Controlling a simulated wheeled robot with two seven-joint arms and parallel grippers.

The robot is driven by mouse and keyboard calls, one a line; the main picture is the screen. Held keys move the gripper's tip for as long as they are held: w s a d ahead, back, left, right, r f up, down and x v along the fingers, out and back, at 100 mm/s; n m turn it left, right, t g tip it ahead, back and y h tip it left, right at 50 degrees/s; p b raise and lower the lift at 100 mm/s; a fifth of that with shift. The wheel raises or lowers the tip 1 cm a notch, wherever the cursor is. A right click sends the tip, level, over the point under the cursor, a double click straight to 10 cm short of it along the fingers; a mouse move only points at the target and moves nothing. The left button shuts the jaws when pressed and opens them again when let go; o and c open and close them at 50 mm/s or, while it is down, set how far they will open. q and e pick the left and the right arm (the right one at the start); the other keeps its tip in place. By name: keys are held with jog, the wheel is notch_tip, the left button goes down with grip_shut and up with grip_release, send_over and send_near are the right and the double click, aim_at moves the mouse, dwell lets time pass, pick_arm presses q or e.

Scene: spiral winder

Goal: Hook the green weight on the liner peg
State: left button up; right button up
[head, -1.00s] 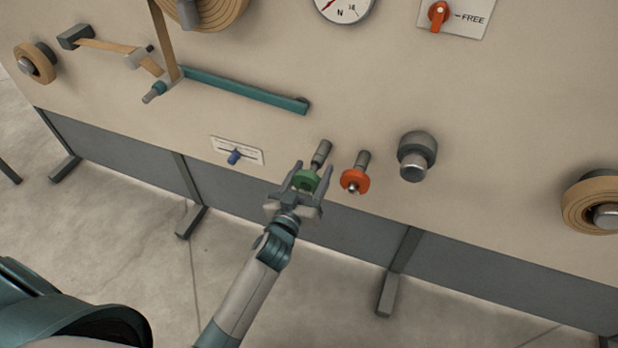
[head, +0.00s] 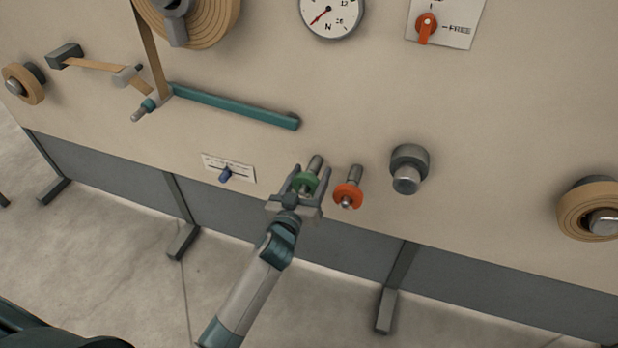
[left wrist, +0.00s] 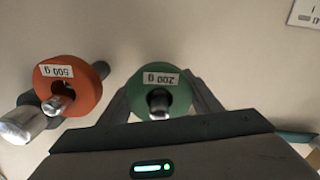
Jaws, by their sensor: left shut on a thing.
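The green weight (head: 306,183) is a round disc with a centre hole. The left wrist view shows its "200 g" label (left wrist: 160,79). My left gripper (head: 307,178) is shut on its rim, one finger on each side. A metal peg (head: 316,163) stands out of the panel behind the weight. In the left wrist view, a peg end (left wrist: 158,99) shows in the weight's hole, so the weight appears to be around this peg. I cannot tell from any marking which peg is the liner peg. My right gripper is not in view.
A red 500 g weight (head: 348,196) hangs on a neighbouring peg (head: 355,173), close to the right. A grey knob (head: 407,168) stands further right. A slider plate (head: 229,168) is left of my gripper, and a teal bar (head: 235,107) above it.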

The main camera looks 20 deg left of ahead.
pick_arm(q)
jog(key=o, duration=1.7)
jog(key=shift+o, duration=1.4)
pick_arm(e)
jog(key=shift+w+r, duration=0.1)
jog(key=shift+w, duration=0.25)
pick_arm(q)
jog(key=s, duration=1.7)
jog(key=shift+s+a, duration=0.15)
jog(key=shift+a, duration=0.15)
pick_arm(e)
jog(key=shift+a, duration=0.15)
